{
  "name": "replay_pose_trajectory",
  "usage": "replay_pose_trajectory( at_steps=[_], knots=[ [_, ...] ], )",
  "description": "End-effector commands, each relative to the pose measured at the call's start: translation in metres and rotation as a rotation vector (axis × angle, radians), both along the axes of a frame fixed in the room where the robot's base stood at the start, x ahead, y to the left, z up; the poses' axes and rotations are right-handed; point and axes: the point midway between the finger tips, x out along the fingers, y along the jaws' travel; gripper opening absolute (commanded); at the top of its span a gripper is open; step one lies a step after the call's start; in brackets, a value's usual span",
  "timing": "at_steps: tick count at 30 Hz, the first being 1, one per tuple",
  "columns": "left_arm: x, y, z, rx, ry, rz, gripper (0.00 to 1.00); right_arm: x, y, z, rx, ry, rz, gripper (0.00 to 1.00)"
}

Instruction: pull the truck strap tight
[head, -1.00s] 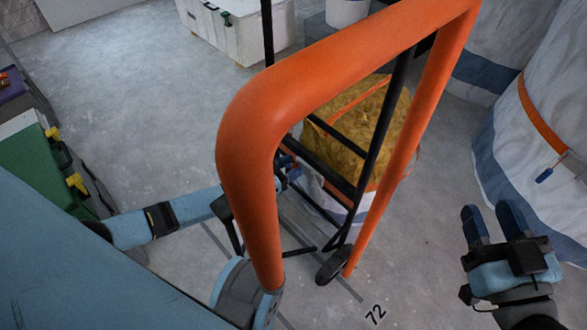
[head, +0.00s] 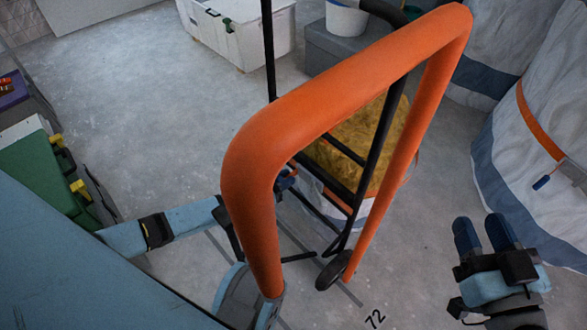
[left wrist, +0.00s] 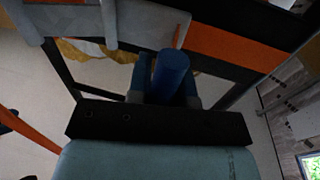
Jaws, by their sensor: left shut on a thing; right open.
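The hand truck (head: 250,190) stands upright in front of me, with a thick orange tubular frame and black inner bars. Behind its bars is a white bag or sack with a yellow-brown top (head: 345,150). My left gripper (head: 286,181) is at the truck's left side, partly hidden behind the orange tube. In the left wrist view its blue fingers (left wrist: 170,78) are shut, close to dark bars and an orange band. The strap itself is hard to make out; the gripped part is hidden. My right gripper (head: 484,235) is open and empty, right of the truck, apart from it.
Large white-and-blue bags (head: 535,130) stand at the right, one with an orange band and a blue tag (head: 542,182). A white crate (head: 235,30) and a grey box (head: 330,50) are at the back.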

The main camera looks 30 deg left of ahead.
Motion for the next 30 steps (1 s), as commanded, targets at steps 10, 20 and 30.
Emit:
replay_pose_trajectory(
  at_steps=[10, 20, 30],
  knots=[
    [-0.073, 0.025, 0.0, 0.004, 0.008, -0.001, 0.0, -0.021, 0.013, 0.0, 0.129, 0.226, 0.01, 0.43],
    [-0.077, 0.026, -0.002, 0.004, 0.006, -0.002, 0.0, -0.022, 0.013, -0.002, 0.135, 0.234, 0.011, 0.43],
    [-0.075, 0.026, -0.001, 0.003, 0.004, -0.001, 0.45, -0.022, 0.013, -0.002, 0.134, 0.232, 0.011, 0.43]
  ],
)
